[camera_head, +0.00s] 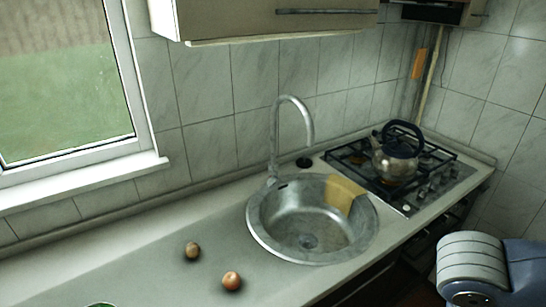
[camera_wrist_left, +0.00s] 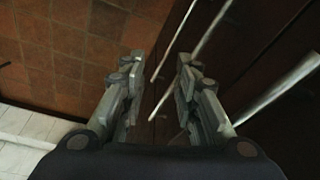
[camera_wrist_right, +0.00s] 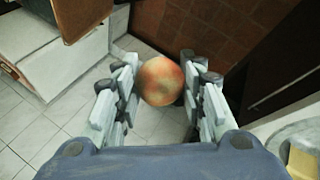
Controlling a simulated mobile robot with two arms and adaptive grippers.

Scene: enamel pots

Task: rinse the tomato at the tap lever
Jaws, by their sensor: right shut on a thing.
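My right gripper (camera_wrist_right: 160,88) is shut on a round, mottled orange-red fruit (camera_wrist_right: 162,78), which I take to be the tomato. It is held between the fingertips above a tiled floor. My left gripper (camera_wrist_left: 158,85) is open and empty in the left wrist view, near dark fronts with long bar handles. Neither gripper shows in the head view. The grey tap (camera_head: 293,103) arches over the round metal sink (camera_head: 257,232); its base is at the sink's back left. I cannot clearly make out its lever. No water shows.
A brownish round item (camera_head: 193,250) and a reddish round item (camera_head: 232,281) lie on the counter (camera_head: 150,262) left of the sink. A yellowish cloth (camera_head: 341,192) hangs over the sink's right rim. A kettle (camera_head: 394,160) stands on the stove (camera_head: 438,180).

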